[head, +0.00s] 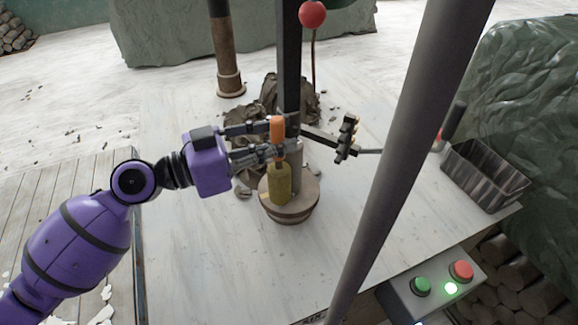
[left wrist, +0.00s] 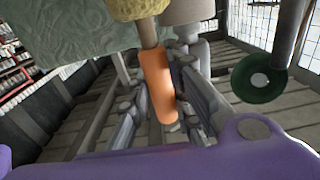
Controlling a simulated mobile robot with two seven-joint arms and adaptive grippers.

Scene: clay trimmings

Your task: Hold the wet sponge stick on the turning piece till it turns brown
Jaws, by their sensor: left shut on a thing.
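My left gripper (head: 277,140) is shut on the orange handle of the sponge stick (head: 277,130). The handle also shows between the fingers in the left wrist view (left wrist: 158,85). The yellow sponge end (head: 281,185) points down, over the round turntable (head: 306,200). The piece (head: 296,152), a pale grey cylinder, stands on the turntable behind the sponge, partly hidden by it. In the left wrist view the sponge lies right beside the grey piece (left wrist: 187,10). I cannot tell whether they touch. No brown shows on the visible part of the piece. My right gripper is not in view.
A dark upright post with a red ball knob (head: 312,14) and a side arm with a toothed holder (head: 346,138) stand close to the turntable. A grey pole crosses in front.

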